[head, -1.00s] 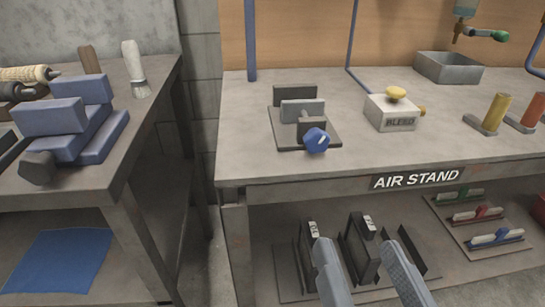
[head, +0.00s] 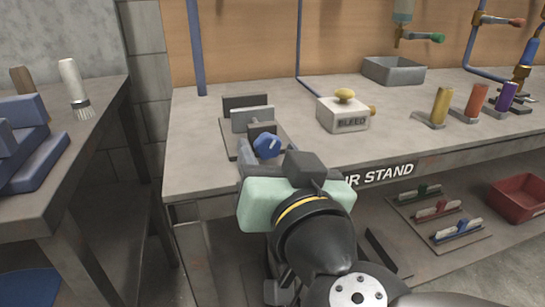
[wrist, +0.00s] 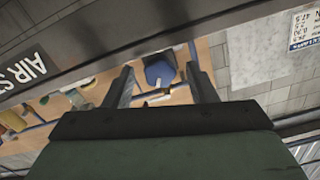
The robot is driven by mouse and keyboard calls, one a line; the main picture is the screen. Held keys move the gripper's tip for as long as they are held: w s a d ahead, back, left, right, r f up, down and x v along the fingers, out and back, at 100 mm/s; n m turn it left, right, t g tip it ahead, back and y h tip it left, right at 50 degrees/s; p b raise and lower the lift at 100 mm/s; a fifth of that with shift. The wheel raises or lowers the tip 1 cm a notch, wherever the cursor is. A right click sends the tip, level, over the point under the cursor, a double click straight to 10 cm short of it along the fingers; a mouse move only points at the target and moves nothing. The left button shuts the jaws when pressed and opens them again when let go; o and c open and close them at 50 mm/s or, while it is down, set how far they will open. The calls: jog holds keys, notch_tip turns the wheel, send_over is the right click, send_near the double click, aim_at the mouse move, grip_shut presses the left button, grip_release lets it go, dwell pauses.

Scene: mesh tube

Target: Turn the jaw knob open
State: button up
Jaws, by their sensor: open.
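The jaw knob (head: 267,147) is blue with a pale pointer mark. It sits on the front of a small grey jaw device (head: 252,119), on a plate near the bench's front edge. My gripper (head: 264,165) is at the bench edge, just in front of the knob, and its hand partly hides the plate. In the wrist view the knob (wrist: 159,70) shows between the two fingertips of my open gripper (wrist: 160,82). A gap shows on each side of the knob. How deep it sits between the fingers is hard to tell.
A bleed box (head: 344,113) with a yellow button stands right of the jaw device. Coloured cylinders and a grey tray (head: 393,71) are farther right. The bench edge (head: 420,160) runs close under my gripper. A left bench (head: 85,150) holds a brush.

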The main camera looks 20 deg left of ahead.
jog(key=shift+w, duration=0.1)
jog(key=c, duration=1)
jog(key=shift+f+b, duration=0.15)
jog(key=shift+b, duration=0.45)
jog(key=shift+f+n+b, duration=0.1)
jog(key=shift+n+b, duration=0.2)
jog(key=shift+b, duration=0.25)
jog(key=shift+w+f+n+b, duration=0.1)
jog(key=shift+n+b, duration=0.5)
jog(key=shift+b, duration=0.6)
jog(key=shift+r+n+b, duration=0.3)
jog(key=shift+n, duration=0.9)
jog(key=n, duration=0.4)
jog(key=shift+n, duration=0.7)
